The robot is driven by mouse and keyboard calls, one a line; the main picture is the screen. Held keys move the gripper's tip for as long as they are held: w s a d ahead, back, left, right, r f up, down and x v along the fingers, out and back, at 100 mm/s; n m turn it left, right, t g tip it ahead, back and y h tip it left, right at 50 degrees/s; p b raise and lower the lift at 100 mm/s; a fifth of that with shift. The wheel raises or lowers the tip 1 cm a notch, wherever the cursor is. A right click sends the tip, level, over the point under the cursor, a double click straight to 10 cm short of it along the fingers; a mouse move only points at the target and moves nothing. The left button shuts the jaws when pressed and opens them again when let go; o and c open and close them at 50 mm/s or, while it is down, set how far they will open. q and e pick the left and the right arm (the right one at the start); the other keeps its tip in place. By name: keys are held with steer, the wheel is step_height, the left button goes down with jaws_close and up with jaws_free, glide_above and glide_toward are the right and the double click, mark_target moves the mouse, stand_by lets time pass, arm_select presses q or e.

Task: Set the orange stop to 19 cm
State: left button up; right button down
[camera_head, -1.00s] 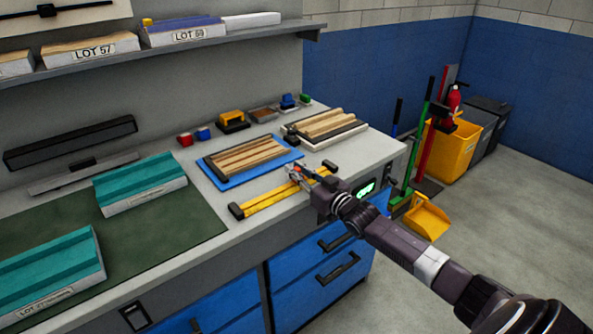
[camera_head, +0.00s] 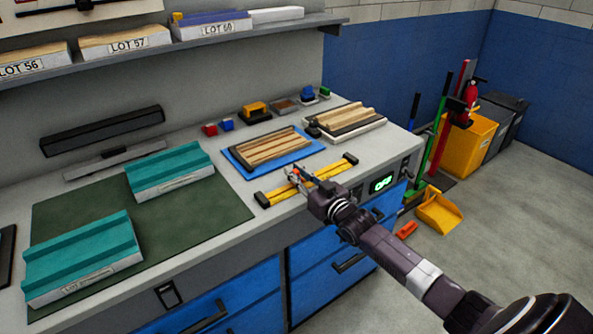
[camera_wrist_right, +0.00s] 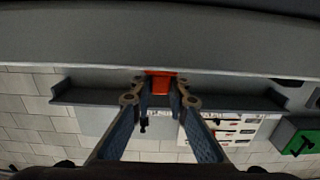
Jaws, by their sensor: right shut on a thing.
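The yellow rail (camera_head: 325,173) with black end caps lies along the front of the grey worktop. My right gripper (camera_head: 297,177) reaches over the rail's middle, somewhat nearer its left end. In the right wrist view the gripper (camera_wrist_right: 160,93) is shut on the orange stop (camera_wrist_right: 160,73), which sits between its fingertips. In the head view the fingers mostly hide the stop. No scale marks are legible on the rail, so I cannot read the stop's position. My left gripper is not in view.
A blue tray (camera_head: 235,163) with wooden strips lies behind the rail, and another strip stack (camera_head: 370,127) stands at the back right. Teal-topped blocks (camera_head: 85,245) rest on a green mat (camera_head: 190,222) at left. A green display (camera_head: 381,184) shows on the worktop's front.

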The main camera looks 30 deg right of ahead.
steer(key=c, duration=1.8)
jaws_free()
steer(key=shift+d, duration=0.1)
steer(key=shift+c, duration=0.2)
steer(key=shift+s, duration=0.1)
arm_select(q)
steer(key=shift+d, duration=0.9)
arm_select(e)
steer(key=s, duration=1.1)
steer(key=shift+s+d, duration=0.4)
steer(key=shift+d, duration=0.05)
